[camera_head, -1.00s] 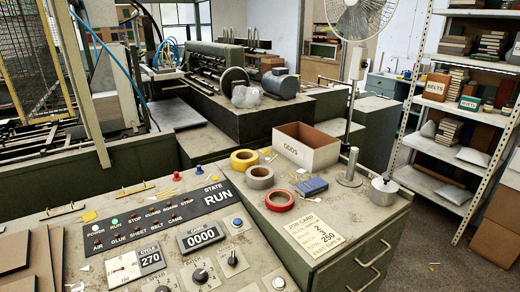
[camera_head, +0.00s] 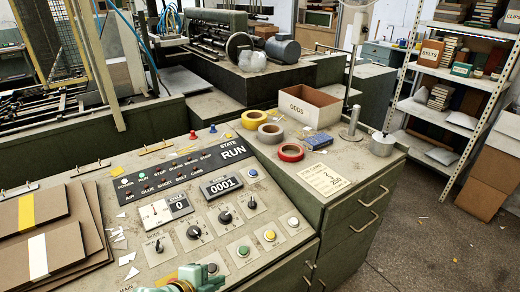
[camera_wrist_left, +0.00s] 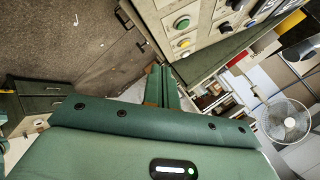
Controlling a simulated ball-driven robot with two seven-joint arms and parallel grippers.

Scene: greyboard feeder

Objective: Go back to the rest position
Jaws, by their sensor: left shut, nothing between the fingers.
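My left gripper (camera_head: 190,283) shows at the bottom edge of the head view, green with a bit of orange, over the front edge of the control panel (camera_head: 130,248). In the left wrist view its fingers (camera_wrist_left: 163,84) are together and hold nothing. The panel's buttons (camera_wrist_left: 182,24) show beyond the fingers there, apart from them. In the head view the panel's state plate reads RUN, the counter (camera_head: 221,186) reads 0001 and the cycle readout (camera_head: 179,205) reads 0. My right gripper is in neither view.
Brown boards (camera_head: 50,235) lie at the panel's left. Tape rolls (camera_head: 291,152), an ODDS box (camera_head: 309,106), a job card (camera_head: 326,180) and a metal post (camera_head: 350,124) stand or lie on the cabinet top. Shelving (camera_head: 455,82) stands at right.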

